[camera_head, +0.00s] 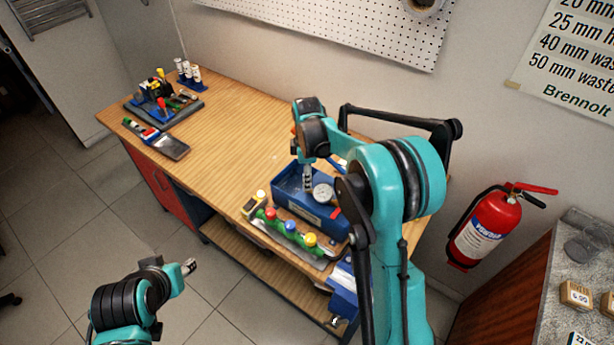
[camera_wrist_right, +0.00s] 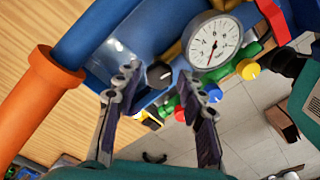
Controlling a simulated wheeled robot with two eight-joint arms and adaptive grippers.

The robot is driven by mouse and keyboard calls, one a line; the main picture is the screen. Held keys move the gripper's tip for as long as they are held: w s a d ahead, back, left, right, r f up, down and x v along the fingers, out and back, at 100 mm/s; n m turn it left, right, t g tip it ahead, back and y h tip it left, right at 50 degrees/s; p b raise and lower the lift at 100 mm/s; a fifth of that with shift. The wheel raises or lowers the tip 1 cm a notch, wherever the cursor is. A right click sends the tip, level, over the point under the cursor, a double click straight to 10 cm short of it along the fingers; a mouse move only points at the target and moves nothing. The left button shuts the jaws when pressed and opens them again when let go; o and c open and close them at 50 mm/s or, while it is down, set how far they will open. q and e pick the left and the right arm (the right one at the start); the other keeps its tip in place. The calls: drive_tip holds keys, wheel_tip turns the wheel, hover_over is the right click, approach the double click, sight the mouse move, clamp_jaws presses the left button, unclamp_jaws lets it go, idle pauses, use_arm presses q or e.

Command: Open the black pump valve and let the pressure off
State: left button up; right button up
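The blue pump (camera_head: 325,213) stands on the workbench in the head view, partly hidden by my right arm. Its round white gauge (camera_wrist_right: 215,42) has a needle pointing to the lower left in the wrist view; I cannot read the value. The black valve knob (camera_wrist_right: 159,74) shows on the blue body, between and beyond my right fingertips. My right gripper (camera_wrist_right: 160,84) is open, with a finger on each side of the knob in the picture; I cannot tell if they touch it. My left gripper (camera_head: 190,266) is in front of the bench, over the floor, apparently empty; its finger gap is unclear.
A manifold with red, blue and yellow (camera_head: 310,239) knobs sits in front of the pump. An orange pipe-like part (camera_wrist_right: 38,85) is at the wrist view's left. A tool tray (camera_head: 185,109) and a dark flat device (camera_head: 171,146) lie at the bench's far left; its middle (camera_head: 235,140) is clear.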

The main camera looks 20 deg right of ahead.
wheel_tip(320, 180, up, 12)
idle(0.7)
idle(0.4)
drive_tip(key=s+f+m+t+b, duration=0.25)
drive_tip(key=s+m+b, duration=0.35)
drive_tip(key=s, duration=0.6)
drive_tip(key=s+f+m+t+b, duration=0.4)
drive_tip(key=s+f+m, duration=0.4)
drive_tip(key=s, duration=0.5)
drive_tip(key=shift+s+a+f+m+t+b, duration=0.15)
drive_tip(key=shift+a+f+m+t+b, duration=0.35)
drive_tip(key=shift+f, duration=0.9)
drive_tip(key=shift+d, duration=0.15)
